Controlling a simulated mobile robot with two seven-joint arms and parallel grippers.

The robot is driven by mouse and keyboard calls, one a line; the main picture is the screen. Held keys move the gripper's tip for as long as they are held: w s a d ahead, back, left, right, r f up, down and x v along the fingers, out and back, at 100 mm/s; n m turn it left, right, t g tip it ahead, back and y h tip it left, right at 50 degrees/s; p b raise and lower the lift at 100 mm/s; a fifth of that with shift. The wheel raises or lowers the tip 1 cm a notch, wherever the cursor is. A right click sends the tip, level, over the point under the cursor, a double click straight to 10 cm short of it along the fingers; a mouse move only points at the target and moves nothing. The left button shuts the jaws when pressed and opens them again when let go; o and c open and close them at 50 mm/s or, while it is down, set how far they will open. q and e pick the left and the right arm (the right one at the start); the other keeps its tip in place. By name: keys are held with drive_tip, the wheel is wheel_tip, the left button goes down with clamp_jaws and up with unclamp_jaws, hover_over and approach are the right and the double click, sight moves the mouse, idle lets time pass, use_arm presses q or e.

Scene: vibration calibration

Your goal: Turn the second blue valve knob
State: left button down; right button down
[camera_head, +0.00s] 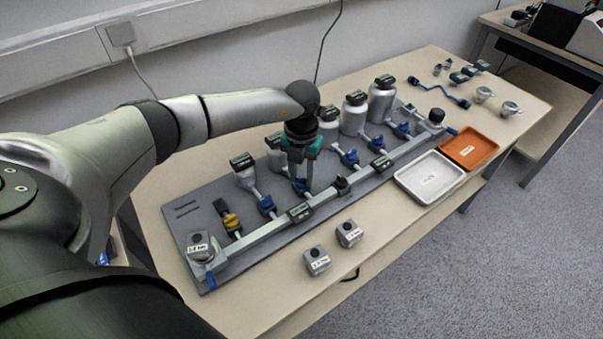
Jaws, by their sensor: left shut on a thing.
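A row of blue valve knobs runs along the grey rig board (185,222) on the table. The first blue knob from the left (266,204) is free. My left gripper (301,180) reaches down from above and is shut on the second blue valve knob (298,187), which is partly hidden by the fingers. Further blue knobs to the right, such as the third one (350,157), are untouched. My right gripper is not in view.
Silver canisters (382,98) stand behind the knobs. A yellow-handled valve (231,222) is at the left. Two grey blocks (317,260) sit in front. A white tray (430,178) and an orange tray (468,147) lie at the right. The front table strip is partly clear.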

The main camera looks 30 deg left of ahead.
use_arm(q)
drive_tip(key=m, duration=0.2)
drive_tip(key=shift+m, duration=0.4)
drive_tip(key=m, duration=0.3)
drive_tip(key=shift+m, duration=0.3)
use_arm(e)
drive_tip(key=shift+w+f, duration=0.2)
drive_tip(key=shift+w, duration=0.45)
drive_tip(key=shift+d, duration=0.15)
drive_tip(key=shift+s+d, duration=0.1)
use_arm(q)
drive_tip(key=c, duration=0.5)
unclamp_jaws()
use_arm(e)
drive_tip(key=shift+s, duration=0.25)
